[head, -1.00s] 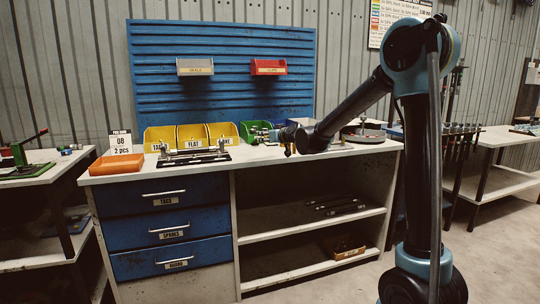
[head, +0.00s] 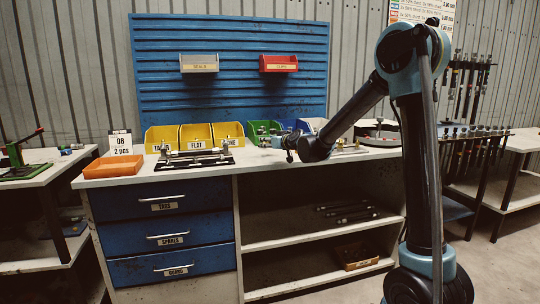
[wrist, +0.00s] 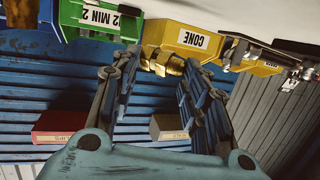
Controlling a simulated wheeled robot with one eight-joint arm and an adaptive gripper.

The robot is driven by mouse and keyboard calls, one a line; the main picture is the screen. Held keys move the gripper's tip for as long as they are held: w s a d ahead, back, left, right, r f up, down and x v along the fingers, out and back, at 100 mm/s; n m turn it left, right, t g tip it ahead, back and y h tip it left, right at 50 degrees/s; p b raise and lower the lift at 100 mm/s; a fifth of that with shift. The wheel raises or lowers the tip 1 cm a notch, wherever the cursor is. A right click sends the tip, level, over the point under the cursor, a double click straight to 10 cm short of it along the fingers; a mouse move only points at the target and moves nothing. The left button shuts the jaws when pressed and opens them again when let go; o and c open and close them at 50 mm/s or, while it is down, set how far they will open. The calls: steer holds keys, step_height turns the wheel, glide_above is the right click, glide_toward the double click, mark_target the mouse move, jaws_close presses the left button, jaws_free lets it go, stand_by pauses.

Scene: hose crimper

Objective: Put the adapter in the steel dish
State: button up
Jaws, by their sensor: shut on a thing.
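My gripper (head: 277,144) is over the right half of the bench, in front of the green and blue bins. In the wrist view its two fingers (wrist: 163,70) have a small brass fitting (wrist: 168,64) between their tips, which I take for the adapter. Its far end is clear of the fingers, in front of the yellow CONE bin. In the head view the fitting is too small to make out surely.
Yellow bins (head: 194,136), a green bin (head: 258,130) and a blue bin line the back of the bench (head: 110,180). A black fixture (head: 195,160) and an orange tray (head: 112,166) lie to the left. A blue louvred panel (head: 228,90) stands behind with two hanging bins.

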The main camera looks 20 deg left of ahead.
mark_target(270, 158)
steer(key=shift+w+d+f, duration=0.1)
steer(key=shift+d+f, duration=0.05)
steer(key=shift+f, duration=2.3)
steer(key=o, duration=1.2)
steer(key=shift+r, duration=0.1)
steer(key=v, duration=1.2)
